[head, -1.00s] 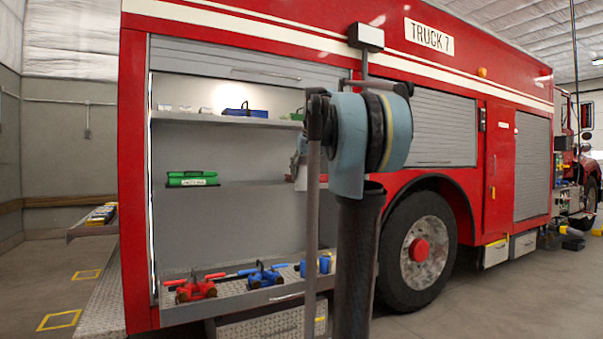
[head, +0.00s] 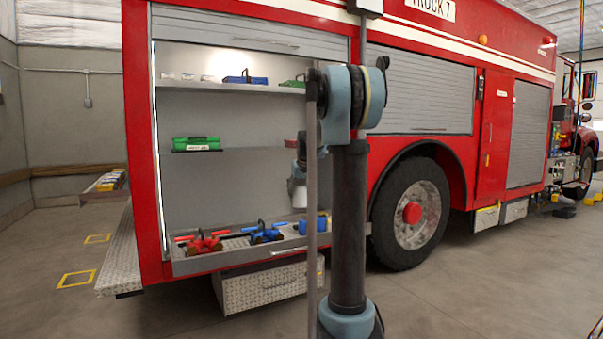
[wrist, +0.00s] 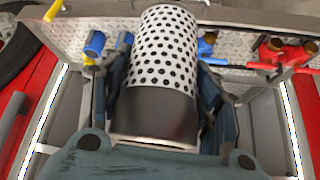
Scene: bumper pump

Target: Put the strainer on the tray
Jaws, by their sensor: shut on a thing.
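The strainer is a perforated white cylinder with a dark grey collar. It fills the middle of the wrist view (wrist: 164,50); in the head view only a small pale part (head: 298,194) shows beside my arm. My gripper (wrist: 163,82) is shut on it, a finger on each side of the collar. In the head view my gripper (head: 296,168) is mostly hidden behind my arm. The tray (head: 232,258) is the low metal pull-out at the compartment's bottom. The strainer shows above its right part, apart from it in the head view. The tray also shows in the wrist view (wrist: 240,42).
On the tray stand a red valve (head: 199,244), a blue valve (head: 265,234) and a blue fitting (head: 311,224) at the right. A shelf above holds a green case (head: 196,143). A diamond-plate step box (head: 268,287) is below. The tray's middle has little bare room.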

